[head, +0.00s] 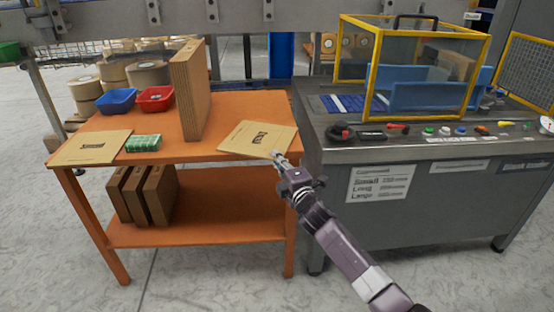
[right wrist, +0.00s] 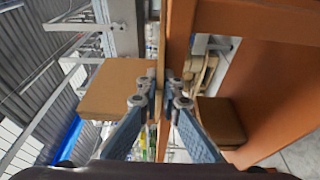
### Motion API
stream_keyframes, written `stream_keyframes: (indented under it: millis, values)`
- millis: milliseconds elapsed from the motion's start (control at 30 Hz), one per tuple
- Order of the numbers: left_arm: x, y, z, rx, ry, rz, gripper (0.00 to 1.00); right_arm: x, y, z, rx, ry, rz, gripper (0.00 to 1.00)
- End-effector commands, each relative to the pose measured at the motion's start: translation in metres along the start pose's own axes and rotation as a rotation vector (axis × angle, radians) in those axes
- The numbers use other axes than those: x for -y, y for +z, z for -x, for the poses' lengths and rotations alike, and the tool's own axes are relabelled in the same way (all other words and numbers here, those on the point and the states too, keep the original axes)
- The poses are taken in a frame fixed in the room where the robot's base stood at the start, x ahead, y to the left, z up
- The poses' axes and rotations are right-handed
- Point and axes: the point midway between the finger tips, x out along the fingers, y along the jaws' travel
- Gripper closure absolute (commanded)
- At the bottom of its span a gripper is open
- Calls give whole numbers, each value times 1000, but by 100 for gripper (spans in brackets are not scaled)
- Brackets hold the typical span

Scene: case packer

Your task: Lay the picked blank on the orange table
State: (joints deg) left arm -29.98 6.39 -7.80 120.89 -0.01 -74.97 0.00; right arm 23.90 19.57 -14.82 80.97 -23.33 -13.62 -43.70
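A flat brown cardboard blank (head: 250,138) with dark print lies level at the right end of the orange table (head: 225,103). I cannot tell whether it rests fully on the top or hovers just above it. My right gripper (head: 278,156) is at the blank's near edge. In the right wrist view, the fingers (right wrist: 161,88) are closed around a thin brown edge, the blank (right wrist: 160,58) seen edge-on beside the table edge (right wrist: 179,35). My left gripper is not in view.
A tall brown cardboard stack (head: 190,88) stands just left of the blank. Another flat blank (head: 92,147), a green pack (head: 143,143), a blue bin (head: 116,100) and a red bin (head: 155,98) sit further left. A grey machine (head: 430,205) stands close on the right.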

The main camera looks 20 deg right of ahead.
Motion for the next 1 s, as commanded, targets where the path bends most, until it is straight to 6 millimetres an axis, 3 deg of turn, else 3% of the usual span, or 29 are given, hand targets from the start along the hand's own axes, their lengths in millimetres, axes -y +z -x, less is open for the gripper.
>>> stream_keyframes:
  millis: [67,100,233,633,1000]
  values:
    - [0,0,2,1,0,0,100,1,0,0,0,0,0,100]
    - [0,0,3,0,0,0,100,1,0,0,0,0,-1,91]
    - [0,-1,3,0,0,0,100,1,0,0,0,0,-1,77]
    - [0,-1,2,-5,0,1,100,-3,0,0,0,0,0,77]
    - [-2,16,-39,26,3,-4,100,-1,0,70,-1,-4,0,77]
